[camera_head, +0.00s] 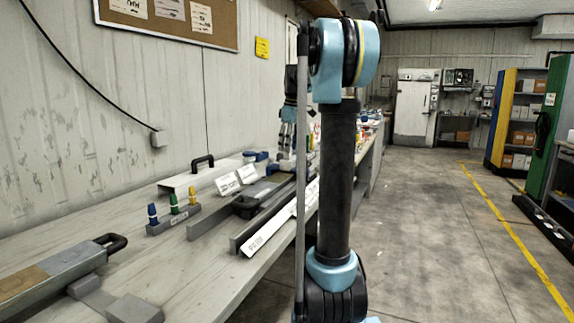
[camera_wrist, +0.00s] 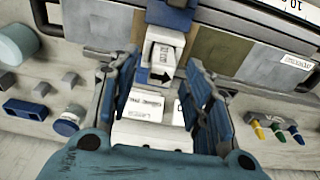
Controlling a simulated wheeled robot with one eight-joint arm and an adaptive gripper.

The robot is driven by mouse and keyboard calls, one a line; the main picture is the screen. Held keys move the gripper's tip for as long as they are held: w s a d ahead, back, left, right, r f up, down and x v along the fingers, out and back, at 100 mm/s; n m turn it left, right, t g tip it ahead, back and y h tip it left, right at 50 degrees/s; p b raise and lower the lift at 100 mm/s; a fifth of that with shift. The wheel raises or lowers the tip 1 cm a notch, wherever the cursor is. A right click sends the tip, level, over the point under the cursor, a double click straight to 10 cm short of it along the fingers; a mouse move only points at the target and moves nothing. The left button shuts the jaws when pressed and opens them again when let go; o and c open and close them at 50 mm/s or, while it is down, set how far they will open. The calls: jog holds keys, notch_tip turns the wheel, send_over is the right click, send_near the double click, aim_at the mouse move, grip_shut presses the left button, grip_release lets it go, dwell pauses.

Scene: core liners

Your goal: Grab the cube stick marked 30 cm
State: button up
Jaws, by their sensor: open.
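My gripper (camera_wrist: 152,76) is open in the wrist view, its blue-grey fingers apart on both sides of a white block with a black arrow (camera_wrist: 161,62). This block lines up with blue and white pieces above it. It may be part of a cube stick, but I cannot read a 30 cm mark. White printed cards (camera_wrist: 146,107) show lower between the fingers. I see no contact between fingers and block. In the head view my gripper (camera_head: 288,122) hangs over the far bench, partly hidden by my arm.
The bench (camera_head: 150,270) runs along the wall, with a long white labelled channel (camera_head: 275,228) and a rack of blue, green and yellow pegs (camera_head: 174,222). The peg rack also shows in the wrist view (camera_wrist: 274,124).

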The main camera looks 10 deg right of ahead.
jog(key=shift+a+f, duration=0.1)
jog(key=shift+f, duration=0.9)
grip_shut()
jog(key=shift+r, duration=0.1)
